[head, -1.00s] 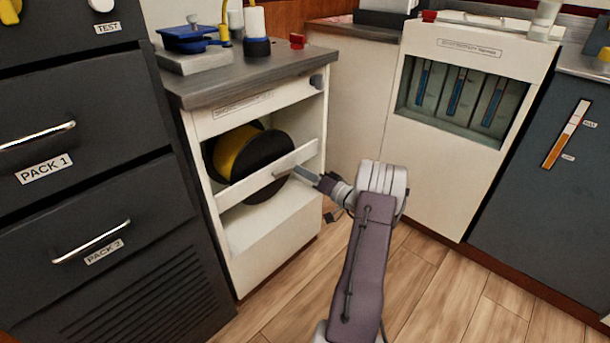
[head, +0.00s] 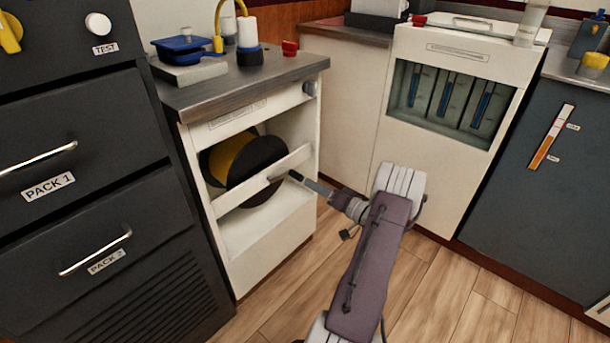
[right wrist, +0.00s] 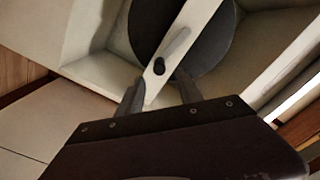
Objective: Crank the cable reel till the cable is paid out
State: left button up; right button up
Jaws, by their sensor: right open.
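The cable reel (head: 265,163), with a black flange and yellow cable (head: 231,160) wound on it, sits inside the open front of a white cabinet. A pale slanting bar (head: 236,194) crosses in front of it. In the right wrist view, a small dark grip (right wrist: 174,46) stands on the pale bar (right wrist: 192,24), with the black flange (right wrist: 212,42) behind. My right gripper (head: 294,178) is at the bar's right part. My left gripper is out of view.
The white cabinet's grey top (head: 235,85) holds a blue device (head: 188,48), a white-and-blue bottle and a red block (head: 290,48). Dark drawers (head: 75,130) stand close on the left. A white unit (head: 430,160) stands at right. Wooden floor (head: 440,285) lies open in front.

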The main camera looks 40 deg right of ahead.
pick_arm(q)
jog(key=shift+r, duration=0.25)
pick_arm(e)
jog(key=shift+s, duration=0.75)
